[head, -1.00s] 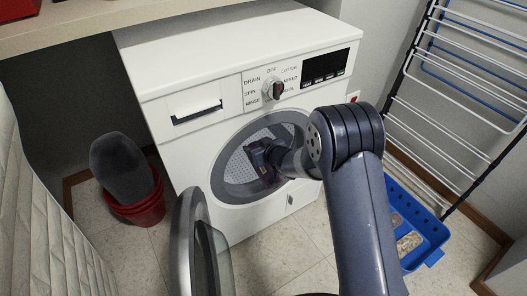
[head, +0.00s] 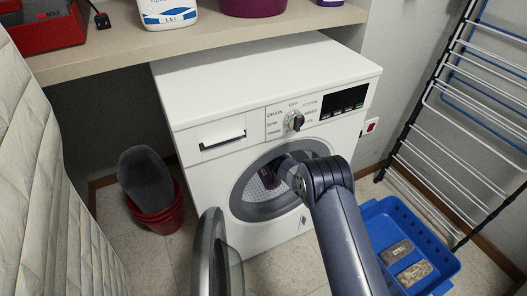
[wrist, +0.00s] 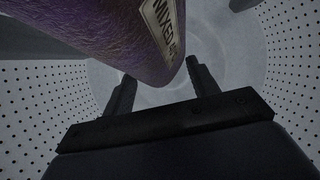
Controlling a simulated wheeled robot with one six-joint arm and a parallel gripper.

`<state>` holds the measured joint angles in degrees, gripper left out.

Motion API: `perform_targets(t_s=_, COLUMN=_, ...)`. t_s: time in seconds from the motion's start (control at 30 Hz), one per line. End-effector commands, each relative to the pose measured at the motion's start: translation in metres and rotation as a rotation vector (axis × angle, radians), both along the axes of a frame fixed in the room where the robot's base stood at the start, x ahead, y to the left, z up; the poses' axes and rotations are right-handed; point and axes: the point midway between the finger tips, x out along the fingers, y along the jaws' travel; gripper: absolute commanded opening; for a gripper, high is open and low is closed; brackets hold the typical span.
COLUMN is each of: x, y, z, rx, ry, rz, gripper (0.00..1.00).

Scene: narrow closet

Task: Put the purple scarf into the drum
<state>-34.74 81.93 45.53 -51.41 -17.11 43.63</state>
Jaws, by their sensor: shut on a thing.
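The purple scarf (wrist: 115,28) fills the top of the wrist view, with a pale label reading MIXED 40. My gripper (wrist: 158,78) is shut on the scarf, whose lower end reaches between the two fingers. The perforated drum (wrist: 285,75) surrounds both, so the gripper and scarf are inside it. In the head view, the drum (head: 252,190) shows through the washer's round opening, and a small dark purple part of the scarf (head: 270,178) shows there. My arm covers the right of the opening and hides the fingers.
The washer door (head: 212,255) stands open at lower left of the opening. A red bucket (head: 158,208) with a dark object is left of the washer (head: 265,75). A blue crate (head: 440,270) and drying rack (head: 440,150) are right. A shelf (head: 220,38) overhangs the back.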

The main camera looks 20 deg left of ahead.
Motion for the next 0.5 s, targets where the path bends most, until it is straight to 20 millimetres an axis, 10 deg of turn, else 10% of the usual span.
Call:
perform_targets(t_s=0.4, x=0.0033, y=0.0039, z=-0.0006, rx=0.001, ry=-0.002, rz=0.000, gripper=0.31)
perform_targets(t_s=0.43, x=0.0034, y=0.0038, z=-0.0006, rx=0.001, ry=-0.002, rz=0.000, gripper=0.58)
perform_targets(t_s=0.5, x=0.0033, y=0.0038, z=-0.0007, rx=0.001, ry=-0.002, rz=0.000, gripper=0.64)
